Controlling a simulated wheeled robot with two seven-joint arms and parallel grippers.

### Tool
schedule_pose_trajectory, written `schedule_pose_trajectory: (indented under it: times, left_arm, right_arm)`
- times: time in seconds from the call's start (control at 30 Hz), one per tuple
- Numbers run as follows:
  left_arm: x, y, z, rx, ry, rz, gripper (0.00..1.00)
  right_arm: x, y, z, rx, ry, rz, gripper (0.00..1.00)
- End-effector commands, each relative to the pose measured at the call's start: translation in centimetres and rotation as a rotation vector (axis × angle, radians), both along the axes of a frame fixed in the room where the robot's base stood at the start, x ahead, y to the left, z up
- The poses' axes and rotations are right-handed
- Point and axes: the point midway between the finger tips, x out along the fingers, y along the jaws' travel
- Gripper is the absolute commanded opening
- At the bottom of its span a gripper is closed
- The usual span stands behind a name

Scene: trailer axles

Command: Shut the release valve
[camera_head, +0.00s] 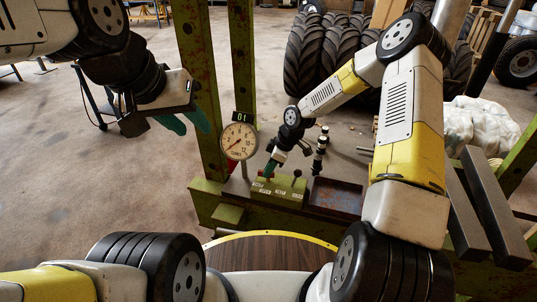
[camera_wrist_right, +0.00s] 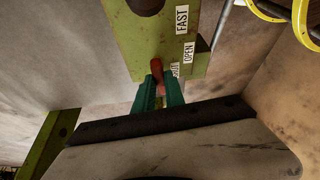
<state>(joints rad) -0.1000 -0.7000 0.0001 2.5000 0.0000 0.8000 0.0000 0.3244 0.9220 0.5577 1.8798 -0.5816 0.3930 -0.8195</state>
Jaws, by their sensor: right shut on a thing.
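The green valve block (camera_head: 280,190) stands on the press frame, with small white labels and dark-knobbed levers on top. In the right wrist view the block (camera_wrist_right: 150,40) carries labels reading FAST and OPEN, and a third label is partly hidden. My right gripper (camera_head: 269,169) reaches down to the block's left end. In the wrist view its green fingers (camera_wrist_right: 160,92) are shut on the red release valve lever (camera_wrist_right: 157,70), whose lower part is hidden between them. My left gripper (camera_head: 186,120) is raised at the left, its green fingers apart and empty.
A round pressure gauge (camera_head: 239,140) stands just left of the block, under a small display reading about 0t. A rusty tray (camera_head: 336,197) lies right of it. Green posts (camera_head: 197,80) rise behind the gauge.

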Motion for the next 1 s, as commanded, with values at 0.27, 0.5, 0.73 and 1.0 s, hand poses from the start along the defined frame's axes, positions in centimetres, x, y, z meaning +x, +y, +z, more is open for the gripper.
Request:
schedule_pose_trajectory:
  times: [0.27,0.5,0.73,1.0]
  left_arm:
    - [0.0,0.0,0.0,0.000,0.000,0.000,0.36]
    - [0.0,0.0,0.0,0.000,0.000,0.000,0.36]
    - [0.0,0.0,0.0,0.000,0.000,0.000,0.36]
    - [0.0,0.0,0.0,0.000,0.000,0.000,0.36]
  right_arm:
    - [0.0,0.0,0.0,0.000,0.000,-0.122,0.00]
    - [0.0,0.0,0.0,0.001,-0.001,-0.121,0.26]
    - [0.0,0.0,0.0,0.000,0.000,-0.120,0.36]
    - [-0.1,-0.5,1.2,0.000,-0.003,-0.121,0.36]
